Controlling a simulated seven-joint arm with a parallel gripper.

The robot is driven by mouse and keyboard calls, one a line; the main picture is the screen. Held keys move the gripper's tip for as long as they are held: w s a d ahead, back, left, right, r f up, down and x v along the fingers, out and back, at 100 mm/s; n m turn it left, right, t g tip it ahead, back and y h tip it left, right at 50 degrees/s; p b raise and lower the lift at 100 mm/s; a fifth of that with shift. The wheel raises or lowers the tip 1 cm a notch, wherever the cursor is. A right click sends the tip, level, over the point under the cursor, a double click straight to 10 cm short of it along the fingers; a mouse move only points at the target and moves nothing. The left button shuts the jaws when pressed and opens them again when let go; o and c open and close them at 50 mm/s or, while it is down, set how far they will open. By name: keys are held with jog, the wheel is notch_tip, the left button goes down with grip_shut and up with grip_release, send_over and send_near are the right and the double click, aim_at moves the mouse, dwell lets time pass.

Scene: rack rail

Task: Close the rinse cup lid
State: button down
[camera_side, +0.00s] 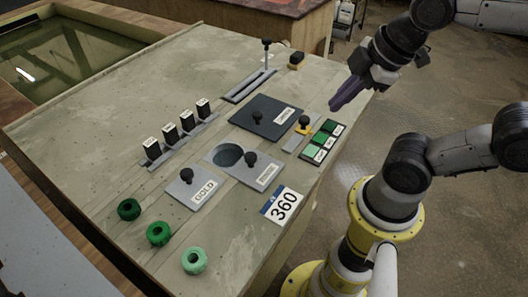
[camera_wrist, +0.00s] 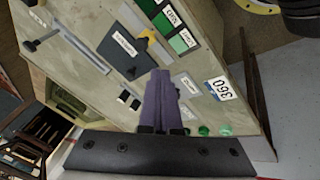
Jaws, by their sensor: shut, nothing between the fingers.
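A light grey plate with an open round hole (camera_side: 228,155) lies in the middle of the bench top. A grey lid plate (camera_side: 262,177) with a black knob (camera_side: 251,158) and a small white label, its text too small to read surely, sits beside the hole. The hole is uncovered. My gripper (camera_side: 336,106) has purple fingers, shut and empty, raised by the bench's right edge, apart from the lid. In the wrist view, the gripper (camera_wrist: 159,75) hides part of the bench.
A second labelled plate with a knob (camera_side: 193,190) lies left of the hole. A dark plate (camera_side: 268,117) lies behind it. Several black labelled blocks (camera_side: 170,133) stand in a row. Green rings (camera_side: 158,233) lie at the front. Green swatches (camera_side: 321,141) lie at the right. A slotted rail (camera_side: 250,86) is at the back.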

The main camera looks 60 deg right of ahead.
jog(key=n, duration=0.5)
jog(key=n+g, duration=0.3)
jog(key=n, duration=2.1)
send_over(259, 168)
jog(key=s, duration=0.6)
jog(key=shift+y, duration=0.3)
jog(key=x, duration=0.3)
jog(key=s+x, duration=0.1)
jog(key=x, duration=0.2)
jog(key=d+x, duration=0.1)
jog(key=x, duration=0.2)
jog(key=shift+s+f, duration=0.1)
jog(key=shift+s, duration=0.1)
jog(key=w, duration=0.3)
jog(key=shift+w+a+f, duration=0.1)
jog(key=shift+w+a, duration=0.05)
jog(key=shift+a, duration=0.1)
jog(key=shift+w, duration=0.4)
